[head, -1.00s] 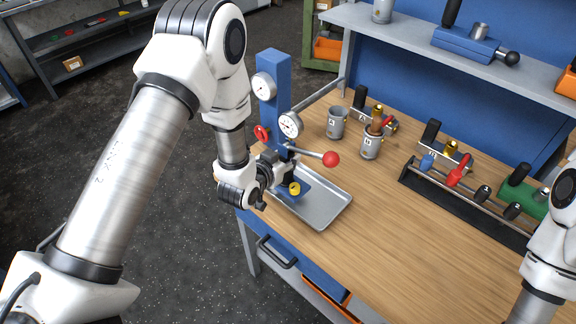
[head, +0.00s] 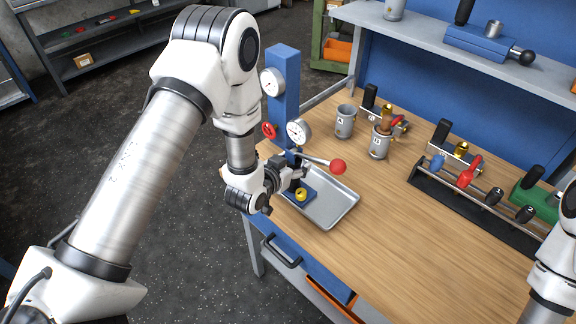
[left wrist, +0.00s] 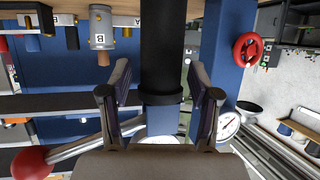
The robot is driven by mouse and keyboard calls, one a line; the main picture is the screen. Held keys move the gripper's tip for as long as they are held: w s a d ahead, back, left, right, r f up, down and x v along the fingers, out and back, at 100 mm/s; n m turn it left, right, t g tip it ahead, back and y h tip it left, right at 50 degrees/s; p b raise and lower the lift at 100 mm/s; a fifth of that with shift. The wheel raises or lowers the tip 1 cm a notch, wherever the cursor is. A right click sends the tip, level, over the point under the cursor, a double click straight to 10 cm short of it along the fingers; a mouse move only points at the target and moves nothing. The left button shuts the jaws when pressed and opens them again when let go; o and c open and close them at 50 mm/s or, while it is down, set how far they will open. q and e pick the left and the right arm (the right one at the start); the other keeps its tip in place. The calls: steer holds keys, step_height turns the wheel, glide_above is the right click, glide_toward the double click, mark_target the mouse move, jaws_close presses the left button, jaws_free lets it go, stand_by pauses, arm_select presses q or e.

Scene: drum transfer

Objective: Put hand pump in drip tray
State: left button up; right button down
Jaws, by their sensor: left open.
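The drip tray (head: 338,212) is a shallow grey metal tray at the left end of the wooden bench. A blue base with a yellow knob (head: 301,195), apparently the hand pump, is over the tray's left part; contact with the tray floor is hard to tell. My left gripper (head: 288,177) is beside it, partly hiding it. In the left wrist view, my left gripper (left wrist: 160,105) is open, its fingers on either side of a black cylinder (left wrist: 161,45), which looks like the pump's handle, with gaps at both sides. My right gripper is out of view.
A blue column (head: 285,85) with gauges, a red wheel and a red-ball lever (head: 338,167) stands close behind my left gripper. Cups A (head: 345,122) and B (head: 379,143) and a black rack (head: 460,205) are farther right. Bare bench lies in front.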

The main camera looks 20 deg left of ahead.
mark_target(290, 166)
arm_select(q)
steer(key=b+v, duration=0.1)
steer(key=v, duration=0.6)
steer(key=shift+s+b, duration=0.35)
steer(key=s+f+n+g+p, duration=0.1)
steer(key=s+f+g, duration=0.5)
steer(key=s+f, duration=0.3)
steer(key=s+f+g+y+p, duration=0.1)
steer(key=s+f+g, duration=0.6)
steer(key=s, duration=1.1)
step_height(290, 166, down, 3)
steer(key=shift+a+f+n+y, duration=0.15)
steer(key=shift+a+n+y, duration=0.15)
steer(key=shift+a+n, duration=0.1)
steer(key=shift+s, duration=0.1)
